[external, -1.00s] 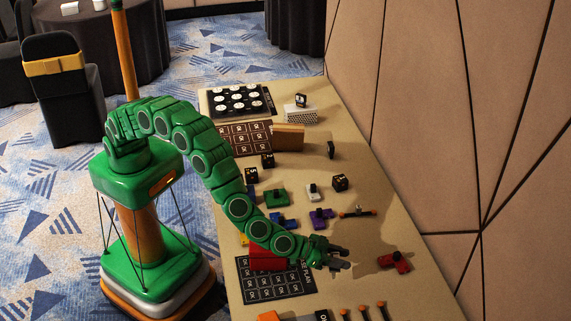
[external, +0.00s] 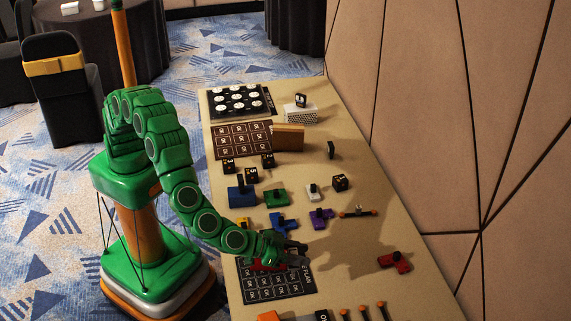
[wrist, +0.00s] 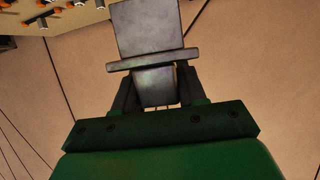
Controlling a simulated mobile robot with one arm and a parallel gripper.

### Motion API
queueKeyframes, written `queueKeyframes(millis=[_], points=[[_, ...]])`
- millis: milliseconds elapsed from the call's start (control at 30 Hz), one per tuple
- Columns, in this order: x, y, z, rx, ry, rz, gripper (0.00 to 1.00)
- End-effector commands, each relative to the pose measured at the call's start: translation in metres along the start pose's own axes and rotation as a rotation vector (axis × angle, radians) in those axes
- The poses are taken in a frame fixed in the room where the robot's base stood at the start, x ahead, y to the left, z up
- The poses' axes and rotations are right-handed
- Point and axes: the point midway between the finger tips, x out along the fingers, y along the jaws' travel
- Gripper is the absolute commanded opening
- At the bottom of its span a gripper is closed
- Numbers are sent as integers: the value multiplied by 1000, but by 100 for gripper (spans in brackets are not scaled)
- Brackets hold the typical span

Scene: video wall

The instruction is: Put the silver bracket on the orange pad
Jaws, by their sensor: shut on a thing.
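My gripper (external: 299,252) is over the near half of the table, above the far edge of the black plan sheet. In the wrist view, my gripper (wrist: 156,88) is shut on the silver bracket (wrist: 147,28), a grey metal piece with a broad plate and a cross flange. The bracket sticks out beyond the fingertips. In the external view it is too small and dark to make out clearly. An orange piece (external: 268,316) shows at the bottom edge, cut off by the frame; I cannot tell whether it is the orange pad.
A red block (external: 262,266) is partly hidden under my gripper. Blue (external: 242,196), green (external: 276,197) and purple (external: 320,217) pieces stand farther back. A red part (external: 394,261) lies to the right, with clear table between. Orange-tipped pegs (external: 364,309) line the near edge.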

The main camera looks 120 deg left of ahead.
Motion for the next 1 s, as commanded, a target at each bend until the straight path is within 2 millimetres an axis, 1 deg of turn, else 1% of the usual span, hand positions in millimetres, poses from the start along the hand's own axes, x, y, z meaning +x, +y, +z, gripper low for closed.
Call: queueKeyframes(millis=[33, 133, 300, 400, 500, 600, 700, 767, 1000], points=[[-18, 4, 1, -4, 2, -6, 0], [-48, 8, 7, -12, 0, -25, 0], [-98, 8, 16, -28, 0, -59, 0], [-122, 5, 22, -32, 2, -78, 0], [-139, 3, 26, -36, 0, -89, 0], [-150, 2, 29, -40, 0, -97, 0], [-153, 2, 30, -42, 1, -102, 0], [-151, 4, 31, -43, 1, -103, 0], [-133, 24, 36, -43, 3, -104, 0]])
